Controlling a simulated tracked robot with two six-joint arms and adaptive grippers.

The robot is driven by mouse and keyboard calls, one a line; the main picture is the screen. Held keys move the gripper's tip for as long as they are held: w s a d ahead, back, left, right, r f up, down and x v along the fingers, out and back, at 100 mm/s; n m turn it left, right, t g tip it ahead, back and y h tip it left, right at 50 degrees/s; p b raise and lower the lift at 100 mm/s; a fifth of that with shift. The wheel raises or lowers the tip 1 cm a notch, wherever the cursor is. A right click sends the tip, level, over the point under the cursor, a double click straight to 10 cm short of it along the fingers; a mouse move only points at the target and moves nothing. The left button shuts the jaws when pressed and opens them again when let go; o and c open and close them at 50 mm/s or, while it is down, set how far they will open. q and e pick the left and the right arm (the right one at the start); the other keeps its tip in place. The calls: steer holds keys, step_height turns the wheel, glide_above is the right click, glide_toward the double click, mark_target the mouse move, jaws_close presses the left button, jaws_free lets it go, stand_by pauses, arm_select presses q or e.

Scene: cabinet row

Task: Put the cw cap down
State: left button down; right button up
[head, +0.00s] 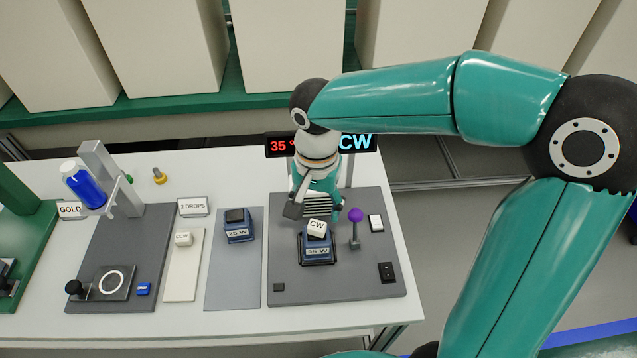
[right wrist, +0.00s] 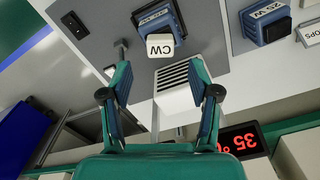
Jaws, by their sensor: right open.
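The white CW cap (head: 317,228) sits on top of the blue 35 W block (head: 317,250) on the right grey panel. It also shows upside down in the right wrist view (right wrist: 160,45), on the same blue block (right wrist: 155,17). My right gripper (head: 315,208) is just behind the cap, over the panel. In the right wrist view its two fingers (right wrist: 161,72) are spread wide with nothing held, and the cap lies beyond the fingertips, apart from them. My left gripper is not in view.
A purple-knobbed lever (head: 355,216) stands right of the block. A slatted white unit (right wrist: 178,88) is behind it. A display (head: 358,143) reads CW. Left are the 25 W block (head: 239,228), a CCW cap (head: 183,239) on a pale strip (head: 180,280), and a blue bottle (head: 85,187).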

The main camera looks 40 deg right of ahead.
mark_target(317, 225)
step_height(317, 225, up, 6)
steer(key=shift+f, duration=0.1)
stand_by(0.6)
